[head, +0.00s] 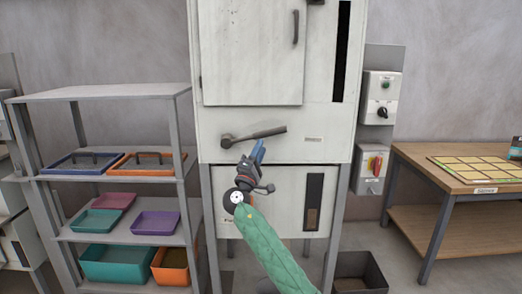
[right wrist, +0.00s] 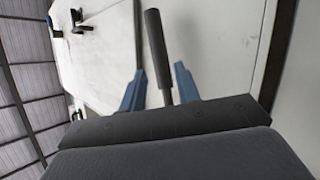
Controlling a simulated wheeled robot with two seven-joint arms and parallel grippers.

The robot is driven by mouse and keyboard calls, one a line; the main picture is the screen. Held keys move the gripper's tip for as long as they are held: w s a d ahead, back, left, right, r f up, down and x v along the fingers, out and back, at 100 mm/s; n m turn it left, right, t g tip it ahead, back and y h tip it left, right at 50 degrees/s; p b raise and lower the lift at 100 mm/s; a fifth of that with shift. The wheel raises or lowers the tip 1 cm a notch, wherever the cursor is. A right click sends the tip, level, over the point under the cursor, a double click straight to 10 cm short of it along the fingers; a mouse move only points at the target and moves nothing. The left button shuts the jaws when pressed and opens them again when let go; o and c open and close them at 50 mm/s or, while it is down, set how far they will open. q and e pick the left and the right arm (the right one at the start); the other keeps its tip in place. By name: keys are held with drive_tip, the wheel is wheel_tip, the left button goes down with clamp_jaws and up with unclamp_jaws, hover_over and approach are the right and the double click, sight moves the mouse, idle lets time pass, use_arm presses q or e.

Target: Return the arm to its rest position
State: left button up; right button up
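My right gripper (head: 258,147) is in front of the tall pale machine cabinet (head: 325,152), its blue fingers pointing up just under the dark lever (head: 260,133). In the right wrist view, the two fingers of my right gripper (right wrist: 160,84) stand apart. The dark lever bar (right wrist: 157,45) runs in line with the space between them, with a gap on each side. I cannot tell whether the bar is between the fingers or just beyond them. My right arm, in a green sleeve, comes in from the bottom. My left gripper is not in view.
A grey shelf rack (head: 112,90) with several coloured trays and bins stands on the left. A wooden table (head: 450,181) stands on the right. Switch boxes (head: 376,130) are at the cabinet's right side. A dark open bin (head: 360,268) is on the floor.

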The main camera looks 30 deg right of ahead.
idle(0.5)
